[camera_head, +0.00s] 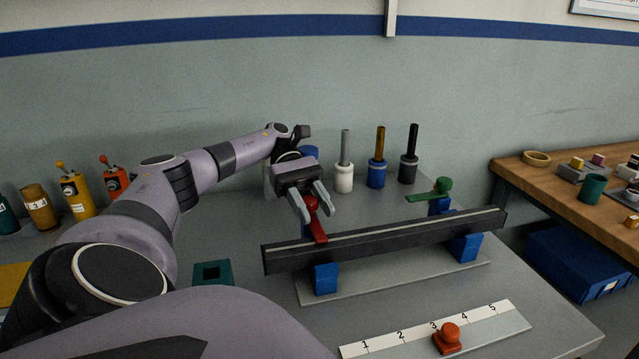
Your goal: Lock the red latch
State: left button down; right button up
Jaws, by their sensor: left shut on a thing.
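The red latch (318,232) is at the left end of a long dark bar (390,240), with its arm lying across the bar's top and its round knob up between my fingers. My left gripper (315,210) is shut on the red latch's knob, reaching down from above and behind. A green latch (432,192) stands behind the bar near its right end, its arm pointing left and clear of the bar. The bar rests on blue blocks (326,278) on a grey base plate. My right gripper is not in view.
A numbered scale with a red slider (447,338) near 3 lies in front. White, blue and dark cylinders with rods (376,170) stand behind the bar. Yellow and orange devices (76,192) stand at the left. A wooden bench (560,190) is at the right.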

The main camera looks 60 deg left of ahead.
pick_arm(q)
jog(key=c, duration=0.7)
grip_release()
notch_tip(320, 180, up, 11)
jog(key=p, duration=0.6)
jog(key=shift+f, duration=0.2)
notch_tip(320, 180, up, 9)
jog(key=p, duration=0.7)
send_over(314, 203)
jog(key=shift+s+r, duration=0.1)
jog(key=shift+r, duration=0.1)
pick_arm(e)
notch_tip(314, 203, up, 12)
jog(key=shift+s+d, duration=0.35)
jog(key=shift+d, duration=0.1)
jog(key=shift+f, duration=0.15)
